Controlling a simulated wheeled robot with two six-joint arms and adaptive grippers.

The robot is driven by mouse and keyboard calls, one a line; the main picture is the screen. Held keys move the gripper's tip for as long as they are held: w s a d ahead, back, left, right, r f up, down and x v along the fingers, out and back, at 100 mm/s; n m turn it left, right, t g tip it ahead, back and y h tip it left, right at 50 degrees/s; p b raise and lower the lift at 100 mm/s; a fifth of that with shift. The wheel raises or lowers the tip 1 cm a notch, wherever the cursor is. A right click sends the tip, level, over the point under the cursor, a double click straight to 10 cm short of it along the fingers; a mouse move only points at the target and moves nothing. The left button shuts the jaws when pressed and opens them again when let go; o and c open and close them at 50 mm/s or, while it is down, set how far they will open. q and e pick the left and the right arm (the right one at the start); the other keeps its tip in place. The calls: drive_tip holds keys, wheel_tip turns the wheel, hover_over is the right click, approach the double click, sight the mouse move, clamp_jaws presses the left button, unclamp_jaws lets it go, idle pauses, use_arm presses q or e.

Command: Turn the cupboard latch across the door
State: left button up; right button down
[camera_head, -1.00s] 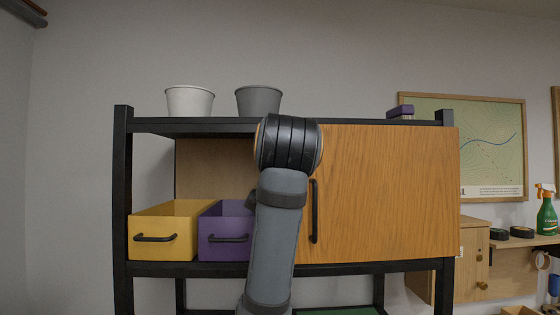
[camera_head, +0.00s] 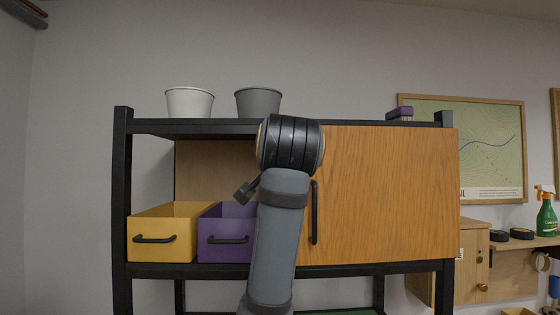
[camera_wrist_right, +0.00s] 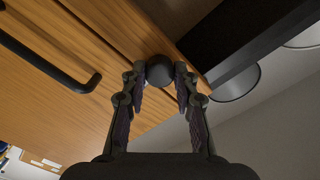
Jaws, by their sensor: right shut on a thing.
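The cupboard door (camera_head: 385,195) is a wooden panel with an upright black handle (camera_head: 314,212) near its left edge. It stands flush and looks shut. In the right wrist view the wooden door front (camera_wrist_right: 35,100) and the black handle (camera_wrist_right: 55,70) show at the left. My right gripper (camera_wrist_right: 160,76) has its fingers closed on either side of a dark rounded piece, the latch (camera_wrist_right: 160,70), in front of the wood. How far the latch is turned cannot be told. In the head view my right arm hides gripper and latch. My left gripper is not in view.
A yellow drawer box (camera_head: 160,225) and a purple one (camera_head: 225,222) sit left of the door. A white pot (camera_head: 190,103) and a grey pot (camera_head: 257,102) stand on the black shelf top (camera_head: 222,123), with a purple item (camera_head: 400,112) at its right.

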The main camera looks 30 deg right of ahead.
drive_tip(key=c, duration=1)
unclamp_jaws()
drive_tip(key=v, duration=0.7)
drive_tip(key=shift+s+a, duration=0.1)
drive_tip(key=shift+s, duration=0.15)
drive_tip(key=shift+w, duration=0.1)
